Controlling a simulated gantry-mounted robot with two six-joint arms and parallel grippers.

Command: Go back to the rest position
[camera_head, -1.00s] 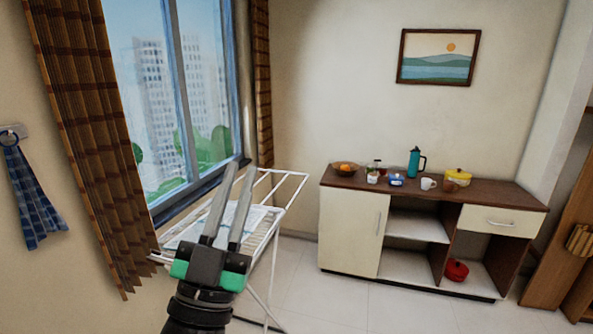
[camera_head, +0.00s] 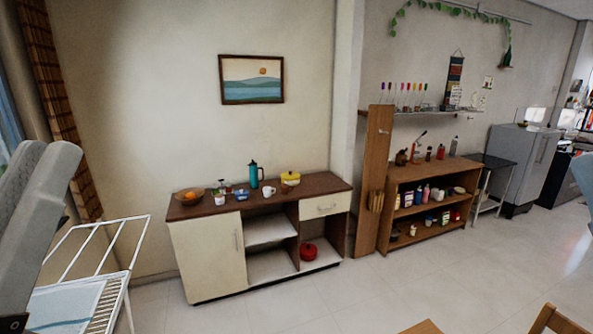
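My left gripper (camera_head: 38,165) is large and close at the left edge of the head view. Its two grey fingers point up and partly overlap, with nothing seen between them. Part of it is cut off by the picture edge. It looks open, as it did in the earlier frame. No waterpot that I can be sure of shows; a teal jug (camera_head: 254,175) stands on the sideboard (camera_head: 205,255), well away from the gripper.
A white drying rack (camera_head: 118,285) with a cloth stands close by at the lower left, near my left gripper. A wooden shelf unit (camera_head: 420,215) stands to the right of the sideboard. Chair tops (camera_head: 553,322) show at the lower right. The floor between is clear.

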